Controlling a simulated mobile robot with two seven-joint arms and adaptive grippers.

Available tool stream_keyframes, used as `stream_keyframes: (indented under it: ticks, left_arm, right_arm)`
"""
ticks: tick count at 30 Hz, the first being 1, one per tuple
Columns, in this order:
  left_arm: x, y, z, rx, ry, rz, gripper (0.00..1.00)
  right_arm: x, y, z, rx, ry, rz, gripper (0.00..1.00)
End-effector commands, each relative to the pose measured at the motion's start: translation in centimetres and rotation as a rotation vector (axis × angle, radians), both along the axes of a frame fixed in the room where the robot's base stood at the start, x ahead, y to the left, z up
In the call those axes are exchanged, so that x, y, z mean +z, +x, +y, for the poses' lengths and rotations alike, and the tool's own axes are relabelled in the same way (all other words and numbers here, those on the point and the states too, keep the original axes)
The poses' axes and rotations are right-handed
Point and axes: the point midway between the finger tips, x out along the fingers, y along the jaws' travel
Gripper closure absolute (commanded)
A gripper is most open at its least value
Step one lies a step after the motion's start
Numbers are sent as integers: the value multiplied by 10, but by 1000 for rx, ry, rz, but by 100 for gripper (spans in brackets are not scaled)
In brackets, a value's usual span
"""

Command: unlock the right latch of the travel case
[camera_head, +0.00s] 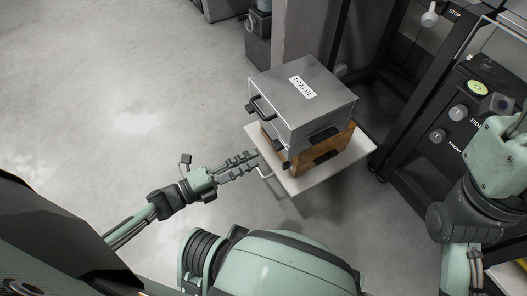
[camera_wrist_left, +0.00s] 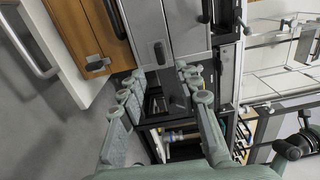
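The travel case (camera_head: 322,85) is a grey metal box labelled TRAVEL, lying on a brown wooden case (camera_head: 338,148). A dark handle (camera_head: 262,107) is on its front face, and a small dark latch (camera_head: 278,145) is low near that face's right end. In the left wrist view the case's grey face (camera_wrist_left: 148,20) carries a dark latch (camera_wrist_left: 159,52). My left gripper (camera_head: 255,160) is in front of the cases, fingers pointing at them. In the left wrist view its fingers (camera_wrist_left: 158,78) are apart, with nothing clearly held between them.
A white tabletop (camera_head: 300,186) with a metal handle (camera_head: 264,173) bears both cases. The wooden case has its own latch (camera_wrist_left: 97,63). A dark equipment rack (camera_head: 405,130) stands at the right. The grey floor at left is clear.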

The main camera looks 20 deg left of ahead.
Motion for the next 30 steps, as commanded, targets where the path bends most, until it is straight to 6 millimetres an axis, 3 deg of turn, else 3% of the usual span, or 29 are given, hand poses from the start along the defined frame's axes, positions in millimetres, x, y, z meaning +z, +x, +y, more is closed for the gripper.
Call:
stream_keyframes:
  ticks: [3, 10, 27, 30]
  left_arm:
    - [0, -19, 15, 0, 0, 2, 67]
    - [0, -38, 29, 0, -1, -1, 67]
    - [1, -39, 31, 0, -1, -2, 67]
    - [9, -36, 25, -1, -27, -9, 67]
  right_arm:
    - [0, 0, 0, 0, -1, 1, 60]
    - [0, 0, 0, 0, -1, 1, 60]
    - [0, 0, 0, 0, -1, 1, 60]
    - [0, 0, 0, 0, -1, 1, 60]
